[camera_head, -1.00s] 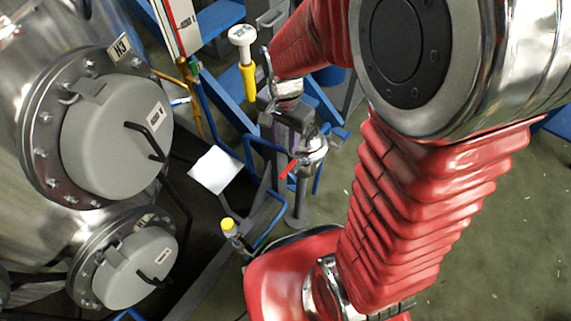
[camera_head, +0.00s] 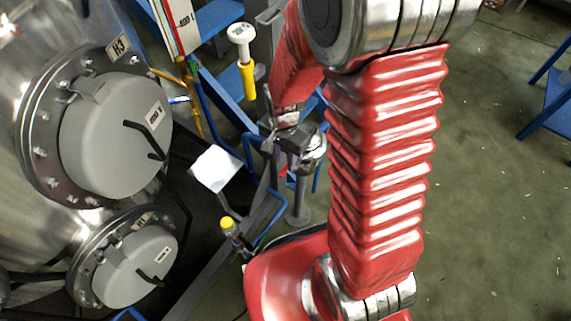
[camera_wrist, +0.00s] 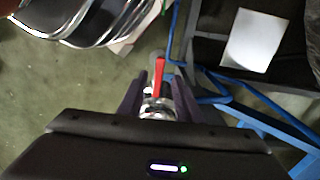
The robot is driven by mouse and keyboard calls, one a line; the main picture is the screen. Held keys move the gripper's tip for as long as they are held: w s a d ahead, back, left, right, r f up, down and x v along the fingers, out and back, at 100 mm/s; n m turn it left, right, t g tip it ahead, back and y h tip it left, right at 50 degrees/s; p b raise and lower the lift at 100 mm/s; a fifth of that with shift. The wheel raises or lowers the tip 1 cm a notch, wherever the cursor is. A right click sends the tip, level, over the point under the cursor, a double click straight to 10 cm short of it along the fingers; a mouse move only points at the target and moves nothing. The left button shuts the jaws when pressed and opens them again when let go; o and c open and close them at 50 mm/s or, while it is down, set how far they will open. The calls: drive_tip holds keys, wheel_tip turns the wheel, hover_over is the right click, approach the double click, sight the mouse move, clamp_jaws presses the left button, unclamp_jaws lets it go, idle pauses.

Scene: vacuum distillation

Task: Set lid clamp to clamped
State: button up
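A red lever (camera_head: 283,172) sits on a small shiny round vessel (camera_head: 314,158) on a grey stand; I take the lever to be the lid clamp. My gripper (camera_head: 288,140) is at the vessel's top and hides part of it and of the lever. In the wrist view, my gripper (camera_wrist: 158,88) has its two dark fingers apart, with the red lever (camera_wrist: 160,74) showing between them and the shiny metal (camera_wrist: 157,106) below it. I cannot tell whether a finger touches the lever.
A large steel tank with grey round covers (camera_head: 115,135) stands at the left. A white plate (camera_head: 216,168), a yellow-capped part (camera_head: 228,224) and a yellow-and-white handle (camera_head: 245,65) are near the vessel. Blue frame bars (camera_head: 268,218) run close by. Open floor (camera_head: 490,210) lies right.

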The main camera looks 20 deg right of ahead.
sight(285, 169)
drive_tip(key=shift+f, duration=1.95)
clamp_jaws()
